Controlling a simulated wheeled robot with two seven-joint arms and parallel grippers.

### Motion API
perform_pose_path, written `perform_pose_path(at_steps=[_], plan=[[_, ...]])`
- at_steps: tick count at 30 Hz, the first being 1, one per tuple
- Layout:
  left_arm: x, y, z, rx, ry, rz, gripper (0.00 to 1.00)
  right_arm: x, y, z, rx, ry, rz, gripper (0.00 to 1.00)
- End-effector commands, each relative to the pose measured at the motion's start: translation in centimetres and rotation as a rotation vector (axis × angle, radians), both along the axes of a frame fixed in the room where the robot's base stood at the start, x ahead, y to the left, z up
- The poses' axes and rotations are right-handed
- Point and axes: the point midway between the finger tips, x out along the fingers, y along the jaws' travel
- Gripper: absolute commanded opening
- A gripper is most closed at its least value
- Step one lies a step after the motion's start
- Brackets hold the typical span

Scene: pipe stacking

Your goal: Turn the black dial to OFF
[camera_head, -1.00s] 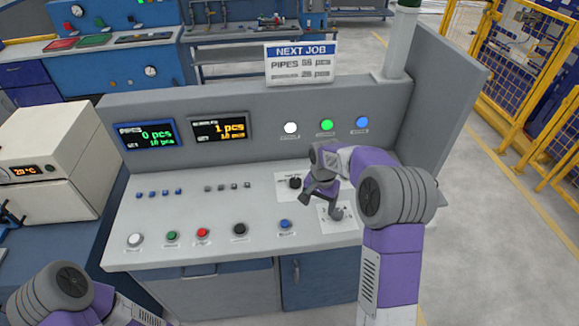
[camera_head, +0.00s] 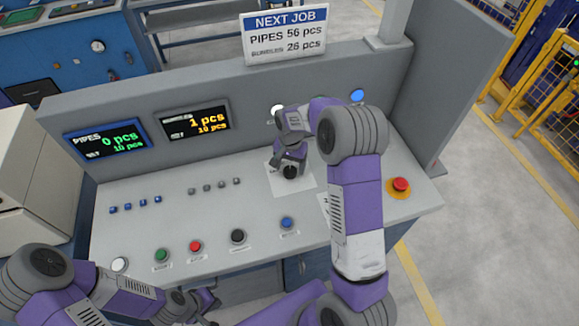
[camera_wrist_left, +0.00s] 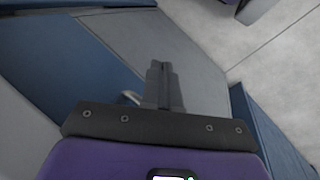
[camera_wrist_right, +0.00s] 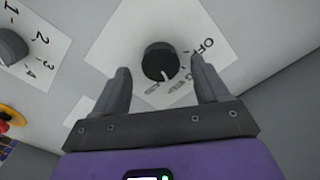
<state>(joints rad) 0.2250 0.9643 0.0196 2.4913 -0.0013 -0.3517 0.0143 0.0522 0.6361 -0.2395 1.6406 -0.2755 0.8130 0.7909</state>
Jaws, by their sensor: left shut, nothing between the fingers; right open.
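The black dial (camera_wrist_right: 159,62) sits on a white label plate (camera_wrist_right: 118,38) on the console panel. In the right wrist view its white pointer mark faces the lower side of the label, away from the word OFF at the upper right. My right gripper (camera_wrist_right: 158,78) is open, with one finger on each side of the dial and slightly short of it. In the head view the dial (camera_head: 290,171) shows just below the right gripper (camera_head: 290,160). My left gripper (camera_wrist_left: 162,68) is shut and empty, low in front of the console; it also shows in the head view (camera_head: 208,298).
A second dial (camera_wrist_right: 10,47) numbered 1 to 4 is beside the black dial. A red emergency button (camera_head: 400,184) is at the console's right. Coloured buttons (camera_head: 195,246) line the front. The NEXT JOB sign (camera_head: 285,33) stands on the upright back panel.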

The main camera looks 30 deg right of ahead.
Motion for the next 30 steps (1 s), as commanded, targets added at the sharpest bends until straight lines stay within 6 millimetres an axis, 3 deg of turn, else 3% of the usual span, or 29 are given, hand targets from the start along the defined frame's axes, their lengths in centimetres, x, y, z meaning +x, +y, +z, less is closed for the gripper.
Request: perform_pose_path(at_steps=[5, 14, 24, 30], plan=[[0.0, 0.0, -0.1, 0.000, -0.001, 0.000, 0.00, 0.0, 0.0, -1.5, 0.000, 0.000, 0.000, 0.74], [0.0, 0.0, -0.1, 0.000, -0.001, 0.000, 0.00, 0.0, 0.0, -1.7, 0.001, -0.001, 0.000, 0.72], [0.0, 0.0, -0.1, 0.000, -0.001, 0.000, 0.00, 0.0, 0.0, -1.7, 0.001, -0.001, 0.000, 0.20], [0.0, 0.0, -0.1, 0.000, -0.001, 0.000, 0.00, 0.0, 0.0, -1.6, 0.001, -0.001, 0.010, 0.18]])
